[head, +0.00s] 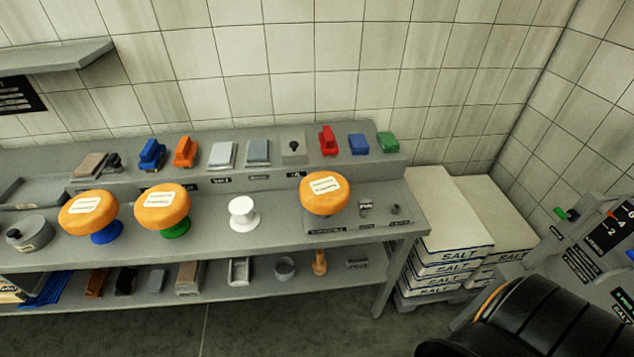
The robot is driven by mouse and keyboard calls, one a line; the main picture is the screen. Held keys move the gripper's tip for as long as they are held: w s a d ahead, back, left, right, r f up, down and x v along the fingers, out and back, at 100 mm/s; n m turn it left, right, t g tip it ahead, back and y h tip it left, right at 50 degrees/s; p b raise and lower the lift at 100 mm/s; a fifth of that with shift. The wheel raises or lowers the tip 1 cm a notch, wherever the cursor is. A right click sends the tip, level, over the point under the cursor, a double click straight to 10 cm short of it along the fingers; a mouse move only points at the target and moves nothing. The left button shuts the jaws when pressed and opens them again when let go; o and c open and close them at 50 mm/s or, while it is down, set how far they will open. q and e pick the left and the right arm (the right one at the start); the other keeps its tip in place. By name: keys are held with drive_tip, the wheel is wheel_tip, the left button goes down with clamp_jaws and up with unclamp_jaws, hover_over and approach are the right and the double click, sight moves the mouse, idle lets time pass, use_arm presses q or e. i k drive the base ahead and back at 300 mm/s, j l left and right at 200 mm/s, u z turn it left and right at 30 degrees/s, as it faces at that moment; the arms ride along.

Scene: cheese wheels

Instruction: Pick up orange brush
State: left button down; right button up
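The orange brush (186,150) is a small block-shaped item with an orange body and a darker top. It lies on the raised back ledge (345,159) of the grey workbench, left of centre in the head view. A similar blue brush (151,153) lies just to its left, with a small gap between them. A pale grey block (222,154) lies to its right. Nothing covers the orange brush.
Orange cheese wheels on a blue stand (88,212) and a green stand (162,208) occupy the bench in front of the ledge. Another wheel (325,193) and an empty white stand (243,212) are farther right.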

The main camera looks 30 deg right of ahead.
sight(186, 152)
drive_tip(key=i+j+z, duration=0.2)
drive_tip(key=z, duration=0.2)
drive_tip(key=i+j+z, duration=0.1)
drive_tip(key=j+z, duration=0.3)
drive_tip(key=i+j+z, duration=0.1)
drive_tip(key=j+z, duration=0.3)
drive_tip(key=l, duration=0.1)
